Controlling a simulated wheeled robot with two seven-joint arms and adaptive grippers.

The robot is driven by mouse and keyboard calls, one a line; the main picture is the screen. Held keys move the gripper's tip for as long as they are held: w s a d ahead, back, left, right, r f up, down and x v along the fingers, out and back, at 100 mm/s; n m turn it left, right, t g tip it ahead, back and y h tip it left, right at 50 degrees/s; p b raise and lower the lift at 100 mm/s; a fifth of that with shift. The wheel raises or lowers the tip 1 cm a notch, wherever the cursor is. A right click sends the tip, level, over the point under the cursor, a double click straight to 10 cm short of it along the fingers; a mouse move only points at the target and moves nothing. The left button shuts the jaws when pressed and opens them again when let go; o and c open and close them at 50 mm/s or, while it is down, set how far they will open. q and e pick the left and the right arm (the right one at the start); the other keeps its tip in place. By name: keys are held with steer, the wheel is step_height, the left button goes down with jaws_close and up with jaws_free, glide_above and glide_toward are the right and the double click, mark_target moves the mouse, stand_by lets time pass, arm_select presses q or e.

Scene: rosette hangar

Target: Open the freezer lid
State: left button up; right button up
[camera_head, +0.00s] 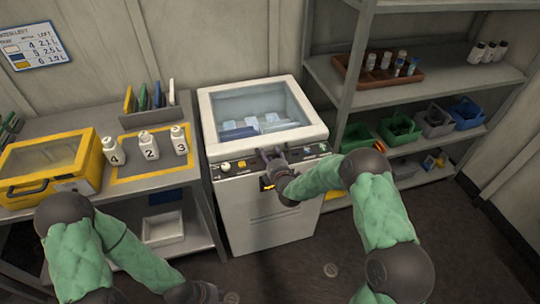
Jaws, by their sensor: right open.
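The freezer (262,208) is a white chest in the middle of the view. Its lid (214,118) has a white frame around a glass pane and appears closed. Pale packs and a blue one show through the glass. My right gripper (268,158) is at the front edge of the lid, near its middle, just above the control panel. It is open; whether it touches the lid I cannot tell. My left gripper (205,293) is low at the bottom edge of the view, apart from the freezer, and its fingers are too unclear to judge.
A bench on the left holds a yellow case (48,170) and three numbered white bottles (148,147). Grey shelves (440,88) on the right carry a brown tray (378,78) and several coloured bins. Dark floor (310,262) in front of the freezer is mostly clear.

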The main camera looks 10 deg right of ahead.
steer(key=shift+x, duration=0.8)
steer(key=shift+c, duration=0.3)
jaws_close()
